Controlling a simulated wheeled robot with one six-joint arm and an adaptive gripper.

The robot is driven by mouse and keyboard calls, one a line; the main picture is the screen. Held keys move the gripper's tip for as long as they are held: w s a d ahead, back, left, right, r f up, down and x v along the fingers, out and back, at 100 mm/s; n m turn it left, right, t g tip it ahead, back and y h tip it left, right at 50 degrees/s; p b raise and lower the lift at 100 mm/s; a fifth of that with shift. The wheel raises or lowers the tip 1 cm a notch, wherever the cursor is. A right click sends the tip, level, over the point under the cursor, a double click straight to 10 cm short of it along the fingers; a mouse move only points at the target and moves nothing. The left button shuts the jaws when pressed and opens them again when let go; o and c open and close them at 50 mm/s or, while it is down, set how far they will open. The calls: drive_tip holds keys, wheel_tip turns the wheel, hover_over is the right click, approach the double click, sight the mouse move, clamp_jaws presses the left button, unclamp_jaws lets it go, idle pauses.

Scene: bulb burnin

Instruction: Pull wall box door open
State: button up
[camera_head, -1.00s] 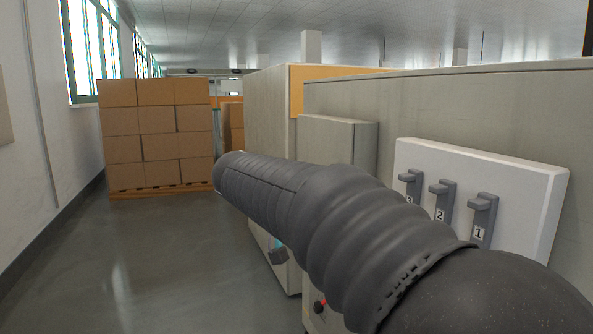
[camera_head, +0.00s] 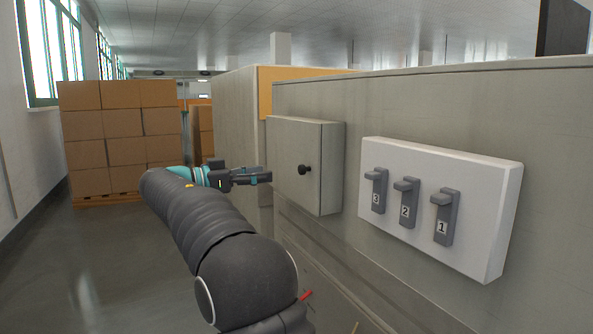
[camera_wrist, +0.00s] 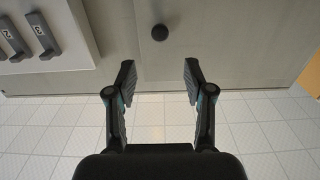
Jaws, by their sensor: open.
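The wall box (camera_head: 332,165) is a grey cabinet on the partition, and its door (camera_head: 291,150) looks shut. A round black knob (camera_head: 304,169) sticks out of the door near its right edge. My gripper (camera_head: 268,177) is to the left of the knob in the head view, apart from it and in front of the door. In the wrist view my gripper (camera_wrist: 160,78) is open and empty, its two fingers spread wide. The knob (camera_wrist: 160,32) lies beyond the fingertips, about midway between them, with a gap.
A white panel (camera_head: 480,210) with three grey levers numbered 3, 2 and 1 is mounted right of the box. Stacked cardboard boxes (camera_head: 122,130) stand on a pallet at the left back. The floor (camera_head: 100,260) at left is clear.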

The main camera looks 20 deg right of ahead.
sight(300, 169)
drive_tip(key=d, duration=1)
drive_tip(key=shift+w+d+p, duration=0.15)
drive_tip(key=shift+d+p, duration=0.15)
drive_tip(key=shift+p, duration=0.05)
drive_tip(key=shift+a, duration=0.1)
clamp_jaws()
